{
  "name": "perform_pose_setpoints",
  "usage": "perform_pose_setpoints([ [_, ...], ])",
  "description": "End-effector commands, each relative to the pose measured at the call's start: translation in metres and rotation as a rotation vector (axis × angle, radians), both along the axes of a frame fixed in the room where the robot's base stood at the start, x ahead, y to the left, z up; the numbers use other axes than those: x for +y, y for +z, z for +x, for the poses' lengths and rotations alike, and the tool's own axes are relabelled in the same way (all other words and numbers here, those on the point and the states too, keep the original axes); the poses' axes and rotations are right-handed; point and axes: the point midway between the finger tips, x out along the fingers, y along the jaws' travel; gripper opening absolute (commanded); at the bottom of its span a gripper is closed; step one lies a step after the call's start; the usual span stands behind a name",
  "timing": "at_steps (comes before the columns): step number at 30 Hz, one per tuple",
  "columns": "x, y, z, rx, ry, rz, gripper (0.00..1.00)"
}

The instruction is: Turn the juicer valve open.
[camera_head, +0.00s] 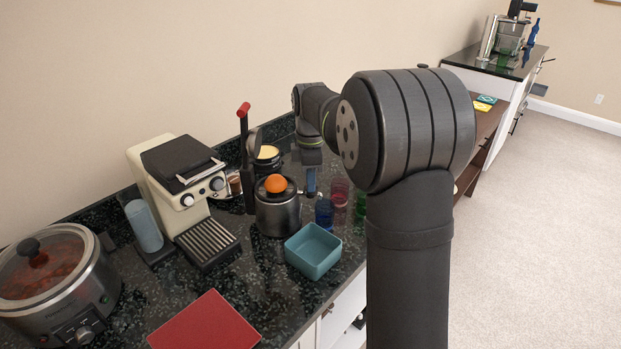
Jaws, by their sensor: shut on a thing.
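The juicer (278,214) is a round metal body with an orange (276,184) on its top. A dark lever with a red handle (243,110) rises at its left. My gripper (312,187) points down at the juicer's right side and is shut on the small metal valve (319,194) there. Only a small part of the valve shows past the fingers. I cannot tell from this view how far the valve is turned.
A teal square bowl (313,251) stands in front of the juicer. A blue glass (324,213) and a red glass (340,191) stand close to my gripper. A cream coffee machine (178,185), a red board (206,324) and a slow cooker (50,280) are at the left.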

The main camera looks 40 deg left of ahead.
Motion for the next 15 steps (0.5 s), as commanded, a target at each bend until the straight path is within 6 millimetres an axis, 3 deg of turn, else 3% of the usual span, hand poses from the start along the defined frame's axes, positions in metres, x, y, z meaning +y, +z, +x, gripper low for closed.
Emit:
perform_pose_setpoints([
  [15, 0.0005, 0.0004, -0.0001, 0.0, -0.365, 0.0, 0.0],
])
